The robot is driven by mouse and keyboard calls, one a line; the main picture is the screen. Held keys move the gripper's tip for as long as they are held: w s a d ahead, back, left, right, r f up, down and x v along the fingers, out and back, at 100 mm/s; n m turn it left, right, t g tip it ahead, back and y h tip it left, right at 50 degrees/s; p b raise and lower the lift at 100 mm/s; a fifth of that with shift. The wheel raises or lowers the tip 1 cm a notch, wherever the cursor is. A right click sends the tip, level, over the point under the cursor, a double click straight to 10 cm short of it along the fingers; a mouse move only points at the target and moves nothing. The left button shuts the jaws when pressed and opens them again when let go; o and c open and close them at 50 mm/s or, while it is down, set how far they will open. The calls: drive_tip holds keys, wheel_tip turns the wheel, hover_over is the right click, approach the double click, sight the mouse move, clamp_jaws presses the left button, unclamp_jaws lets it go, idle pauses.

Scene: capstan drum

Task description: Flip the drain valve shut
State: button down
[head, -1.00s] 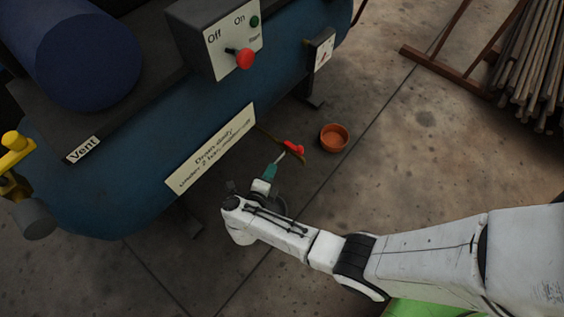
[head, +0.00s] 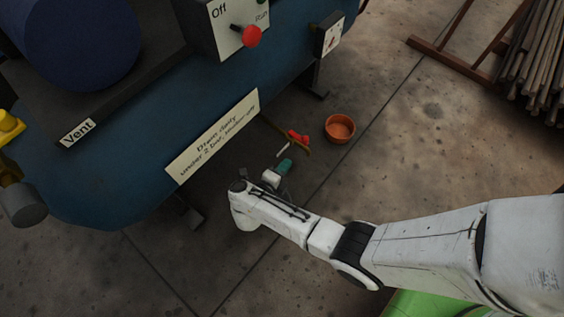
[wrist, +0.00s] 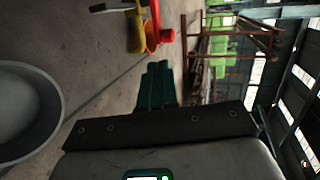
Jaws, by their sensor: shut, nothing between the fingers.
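The drain valve sits at the end of a thin brass pipe (head: 270,124) low beside the blue tank. Its red part (head: 298,137) and a pale rod (head: 283,150) show in the head view. In the wrist view a red part (wrist: 167,36), yellow pipe (wrist: 135,34) and a pale rod with a dark end (wrist: 120,9) stand beyond my fingers. My gripper (head: 286,163) is shut and empty, its teal fingers just in front of the valve, apparently apart from it. The teal fingers (wrist: 158,70) also show pressed together in the wrist view. The exact lever angle is hard to tell.
A sign (head: 213,137) on the tank (head: 150,130) reads drain daily. An orange bowl (head: 340,128) stands on the floor right of the valve. A round grey-rimmed object (wrist: 58,95) is at the wrist view's left. Rods on a rack (head: 530,75) lie far right.

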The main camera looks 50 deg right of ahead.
sight(304, 142)
drive_tip(key=b+x, duration=0.1)
drive_tip(key=x, duration=0.2)
drive_tip(key=b+x, duration=0.1)
drive_tip(key=x, duration=0.2)
drive_tip(key=b+x, duration=0.1)
drive_tip(key=x, duration=0.1)
drive_tip(key=shift+d+r, duration=0.2)
drive_tip(key=shift+d, duration=0.3)
drive_tip(key=shift+w+d+r+b, duration=0.15)
drive_tip(key=shift+d+b, duration=0.15)
drive_tip(key=shift+d, duration=0.2)
drive_tip(key=shift+d+n+t+p, duration=0.2)
drive_tip(key=shift+n+t+p, duration=0.1)
drive_tip(key=shift+p, duration=0.15)
